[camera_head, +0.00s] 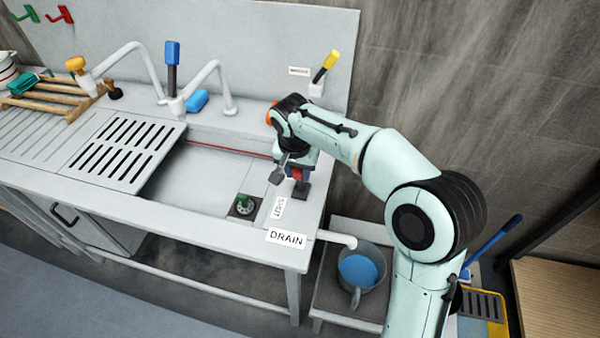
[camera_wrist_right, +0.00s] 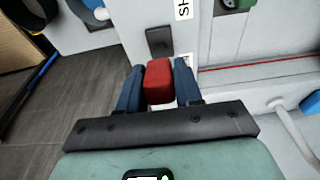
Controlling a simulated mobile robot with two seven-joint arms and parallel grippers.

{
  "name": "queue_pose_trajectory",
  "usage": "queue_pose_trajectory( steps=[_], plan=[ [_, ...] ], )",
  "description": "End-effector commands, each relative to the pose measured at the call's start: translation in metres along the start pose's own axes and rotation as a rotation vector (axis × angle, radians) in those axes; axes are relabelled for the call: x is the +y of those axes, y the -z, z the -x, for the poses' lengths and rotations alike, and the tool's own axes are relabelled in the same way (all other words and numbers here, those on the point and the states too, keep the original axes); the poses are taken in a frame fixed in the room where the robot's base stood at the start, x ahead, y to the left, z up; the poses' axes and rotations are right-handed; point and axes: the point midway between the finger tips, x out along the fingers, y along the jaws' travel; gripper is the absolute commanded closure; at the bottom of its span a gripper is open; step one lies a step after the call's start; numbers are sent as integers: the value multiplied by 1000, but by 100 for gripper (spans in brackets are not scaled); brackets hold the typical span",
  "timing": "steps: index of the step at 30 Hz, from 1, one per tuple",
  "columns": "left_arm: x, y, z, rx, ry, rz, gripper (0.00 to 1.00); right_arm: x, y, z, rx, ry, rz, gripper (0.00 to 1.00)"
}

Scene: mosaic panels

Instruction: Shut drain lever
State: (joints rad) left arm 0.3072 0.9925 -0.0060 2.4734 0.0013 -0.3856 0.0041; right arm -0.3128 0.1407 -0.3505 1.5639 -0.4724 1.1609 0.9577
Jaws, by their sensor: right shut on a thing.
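The drain lever's red grip (camera_wrist_right: 158,80) sits between the two blue fingers of my right gripper (camera_wrist_right: 158,92) in the wrist view, touched on both sides. A dark plate or lever base (camera_wrist_right: 160,41) lies just beyond it. In the head view my right gripper (camera_head: 297,172) is above the sink's right rim, mostly hidden behind my wrist; a dark part of the lever (camera_head: 301,190) shows below it. A label reading SHUT (camera_head: 280,208) lies in front and left of the lever, and a DRAIN label (camera_head: 287,239) is on the front edge. My left gripper is out of view.
The sink basin (camera_head: 205,180) has a green drain piece (camera_head: 244,204) at its right front. A bucket with blue contents (camera_head: 362,268) stands under the drain spout (camera_head: 338,240) at right.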

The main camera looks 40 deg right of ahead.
Motion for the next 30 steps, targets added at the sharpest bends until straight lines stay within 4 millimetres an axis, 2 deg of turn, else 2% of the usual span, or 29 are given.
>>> queue_pose_trajectory(
  steps=[1,9,14,24,25,26,27,30],
  plan=[
    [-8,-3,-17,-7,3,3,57,0,-9,-7,29,4,6,100],
    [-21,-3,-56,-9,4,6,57,1,-25,-9,188,-1,3,100],
    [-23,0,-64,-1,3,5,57,1,-29,-8,234,-2,0,100],
    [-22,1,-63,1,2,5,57,1,-29,-6,242,-5,0,100],
    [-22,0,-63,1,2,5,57,1,-29,-6,242,-5,1,62],
    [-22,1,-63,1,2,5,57,1,-29,-6,242,-5,1,53],
    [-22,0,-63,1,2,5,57,1,-29,-6,242,-4,0,45],
    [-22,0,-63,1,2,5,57,1,-29,-6,243,-3,0,45]
  ],
)
